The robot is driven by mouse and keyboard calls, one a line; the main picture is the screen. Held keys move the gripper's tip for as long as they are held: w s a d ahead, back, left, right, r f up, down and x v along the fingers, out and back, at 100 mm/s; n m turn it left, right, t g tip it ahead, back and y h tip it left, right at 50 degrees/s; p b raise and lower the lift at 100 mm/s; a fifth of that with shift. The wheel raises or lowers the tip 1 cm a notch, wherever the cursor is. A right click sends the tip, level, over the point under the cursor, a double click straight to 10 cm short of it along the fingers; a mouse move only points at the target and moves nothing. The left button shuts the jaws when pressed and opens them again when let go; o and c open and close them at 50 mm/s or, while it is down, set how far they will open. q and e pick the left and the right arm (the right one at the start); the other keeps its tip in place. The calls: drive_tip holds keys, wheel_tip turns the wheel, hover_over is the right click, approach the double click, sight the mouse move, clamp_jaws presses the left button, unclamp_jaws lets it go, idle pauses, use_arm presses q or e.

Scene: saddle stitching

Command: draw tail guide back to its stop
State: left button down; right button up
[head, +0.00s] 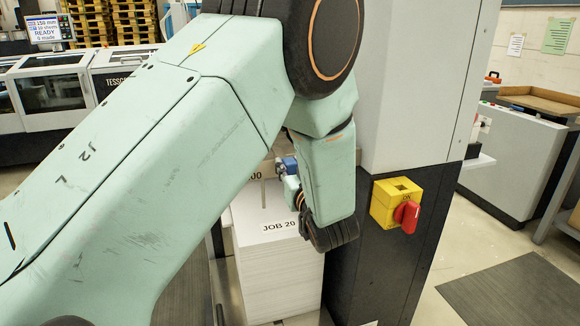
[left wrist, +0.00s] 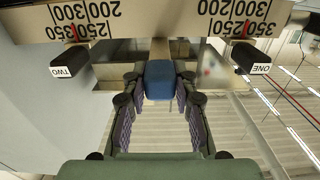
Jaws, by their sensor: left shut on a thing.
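My left gripper (head: 290,180) is mostly hidden behind my arm in the head view. Its fingers close on a small blue block (head: 289,163), which appears to be the tail guide's grip. In the left wrist view the blue block (left wrist: 159,80) sits between the two fingers of the gripper (left wrist: 160,92). A metal piece stands behind it. White scale bars (left wrist: 240,20) with black numbers and red pointers cross the top, upside down. My right gripper is not in view.
A tall white paper stack (head: 279,275) marked JOB 20 stands below the gripper. A grey and black machine column (head: 400,90) with a yellow switch box (head: 392,199) and red handle stands close on the right. A screen (head: 44,30) reads READY.

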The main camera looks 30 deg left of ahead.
use_arm(q)
drive_tip(key=shift+s+f, duration=0.1)
drive_tip(key=shift+f, duration=0.05)
drive_tip(key=c, duration=1.5)
unclamp_jaws()
drive_tip(key=o, duration=0.5)
drive_tip(key=shift+s+d+r, duration=0.15)
drive_tip(key=shift+d+r, duration=0.15)
drive_tip(key=shift+c, duration=0.2)
drive_tip(key=shift+w+a+f, duration=0.2)
drive_tip(key=shift+w+a, duration=0.05)
drive_tip(key=shift+a, duration=0.05)
wheel_tip(320, 180, up, 10)
drive_tip(key=shift+s+d+f, duration=0.1)
drive_tip(key=shift+f, duration=0.05)
